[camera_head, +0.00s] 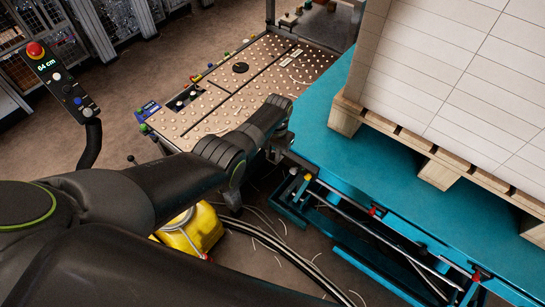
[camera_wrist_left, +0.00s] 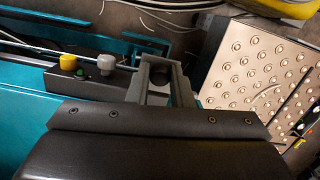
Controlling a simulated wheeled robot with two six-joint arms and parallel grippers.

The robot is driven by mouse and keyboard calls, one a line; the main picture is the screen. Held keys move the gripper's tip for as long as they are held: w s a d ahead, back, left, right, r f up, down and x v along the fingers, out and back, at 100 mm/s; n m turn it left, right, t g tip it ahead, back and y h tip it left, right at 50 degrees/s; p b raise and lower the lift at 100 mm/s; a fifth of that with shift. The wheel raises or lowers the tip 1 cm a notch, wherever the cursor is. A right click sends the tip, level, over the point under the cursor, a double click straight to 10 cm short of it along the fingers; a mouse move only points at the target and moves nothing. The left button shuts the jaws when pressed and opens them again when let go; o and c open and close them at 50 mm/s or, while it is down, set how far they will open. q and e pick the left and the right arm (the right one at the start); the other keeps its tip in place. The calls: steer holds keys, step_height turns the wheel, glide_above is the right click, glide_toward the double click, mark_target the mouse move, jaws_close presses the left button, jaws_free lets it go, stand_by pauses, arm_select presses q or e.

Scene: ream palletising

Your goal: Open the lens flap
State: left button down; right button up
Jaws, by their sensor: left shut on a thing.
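My left gripper (camera_wrist_left: 162,68) reaches down at the corner of the teal lift table; in the head view its end (camera_head: 278,152) is partly hidden by its own wrist. Its two grey fingers are closed around a small dark piece (camera_wrist_left: 160,82) with a round dark spot, which looks like the lens flap. Its edges are mostly hidden by the fingers, and I cannot tell how far it is tilted. Beside the fingers is a dark control box (camera_wrist_left: 68,80) with a yellow knob, a grey knob and a green button. My right gripper is not in view.
The teal lift table (camera_head: 330,145) carries a wooden pallet (camera_head: 437,172) with a tall white stack (camera_head: 440,70). A ball-studded table (camera_head: 235,88) stands close behind the gripper. A yellow object (camera_head: 192,232) and loose cables lie on the floor below.

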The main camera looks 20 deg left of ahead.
arm_select(q)
steer(key=shift+b, duration=0.3)
stand_by(0.5)
steer(key=c, duration=1.3)
jaws_free()
steer(key=shift+w, duration=0.1)
steer(key=r+p, duration=0.1)
steer(key=r, duration=0.1)
steer(key=r+p, duration=0.1)
steer(key=r, duration=0.1)
steer(key=w+r+p, duration=0.1)
steer(key=r, duration=0.1)
steer(key=shift+d+r, duration=0.2)
steer(key=shift+r, duration=0.1)
steer(key=r, duration=0.3)
steer(key=w+r, duration=0.1)
steer(key=r, duration=0.6)
steer(key=shift+w+d+r+p, duration=0.3)
steer(key=shift+r+p, duration=0.05)
steer(key=shift+p, duration=0.05)
